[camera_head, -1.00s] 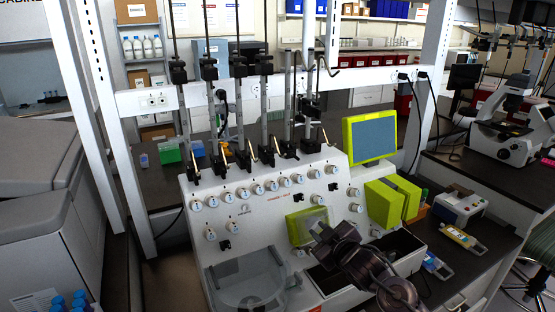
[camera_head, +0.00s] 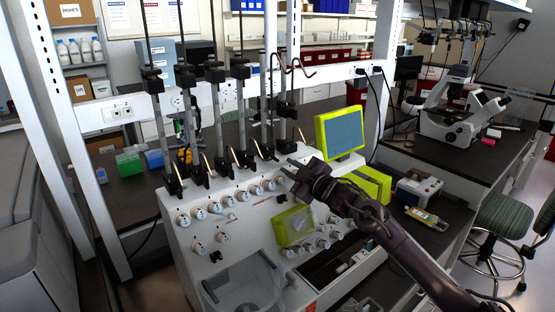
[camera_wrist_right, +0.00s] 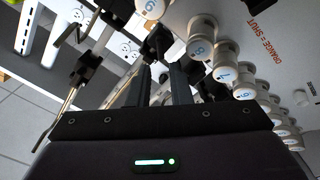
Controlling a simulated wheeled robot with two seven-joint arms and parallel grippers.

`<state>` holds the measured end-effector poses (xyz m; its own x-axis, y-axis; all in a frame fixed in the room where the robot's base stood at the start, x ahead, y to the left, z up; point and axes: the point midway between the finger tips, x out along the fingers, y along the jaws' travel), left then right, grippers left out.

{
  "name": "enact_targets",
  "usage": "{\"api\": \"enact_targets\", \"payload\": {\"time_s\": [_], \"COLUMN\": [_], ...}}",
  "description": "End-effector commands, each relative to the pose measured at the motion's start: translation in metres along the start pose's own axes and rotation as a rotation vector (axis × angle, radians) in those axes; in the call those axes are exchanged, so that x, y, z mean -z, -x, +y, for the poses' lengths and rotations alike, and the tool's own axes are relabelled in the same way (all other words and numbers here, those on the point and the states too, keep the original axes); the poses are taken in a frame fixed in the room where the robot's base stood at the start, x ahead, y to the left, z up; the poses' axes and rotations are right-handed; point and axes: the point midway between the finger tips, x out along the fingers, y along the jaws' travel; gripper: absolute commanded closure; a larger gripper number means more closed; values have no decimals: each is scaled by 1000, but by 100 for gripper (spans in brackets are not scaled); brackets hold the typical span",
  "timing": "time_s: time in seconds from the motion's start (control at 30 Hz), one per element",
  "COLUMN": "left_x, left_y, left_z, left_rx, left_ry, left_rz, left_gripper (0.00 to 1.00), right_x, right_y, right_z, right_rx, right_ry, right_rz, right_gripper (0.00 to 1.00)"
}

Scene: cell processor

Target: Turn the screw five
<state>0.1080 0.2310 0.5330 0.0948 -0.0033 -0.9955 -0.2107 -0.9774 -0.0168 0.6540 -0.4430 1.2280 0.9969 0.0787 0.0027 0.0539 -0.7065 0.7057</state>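White round screw knobs with blue numbers sit in rows on the sloping white panel of the cell processor (camera_head: 250,226). In the right wrist view, a knob marked 8 (camera_wrist_right: 200,48), one marked 7 (camera_wrist_right: 224,73) and one that looks like 6 (camera_wrist_right: 243,93) run down to the right; I cannot read a 5 on any knob. My right gripper (camera_head: 296,174) is over the right part of the upper row and hides some knobs. In its wrist view, the fingers (camera_wrist_right: 160,75) are apart, with no knob between them. My left gripper is not in view.
Black clamps and upright rods (camera_head: 222,120) rise behind the knobs; a black fitting (camera_wrist_right: 157,42) shows beyond the fingertips. A green-framed screen (camera_head: 340,132) stands right of the rods. A clear round basin (camera_head: 243,290) lies at the front.

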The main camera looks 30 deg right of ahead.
Motion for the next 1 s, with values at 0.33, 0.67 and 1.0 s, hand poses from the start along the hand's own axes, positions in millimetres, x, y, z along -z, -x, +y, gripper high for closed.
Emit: {"api": "enact_targets", "payload": {"time_s": [0.33, 0.67, 1.0], "left_x": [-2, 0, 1], "left_y": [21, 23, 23], "left_z": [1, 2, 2], "left_rx": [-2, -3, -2], "left_ry": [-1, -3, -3], "left_rz": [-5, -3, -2], "left_gripper": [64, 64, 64], "right_x": [2, 0, 0], "right_y": [-44, -54, -54], "right_z": [2, 0, -1], "right_rx": [-2, 0, 1], "right_ry": [-4, -1, -1], "right_rz": [0, -1, -1], "right_gripper": [82, 82, 100]}}
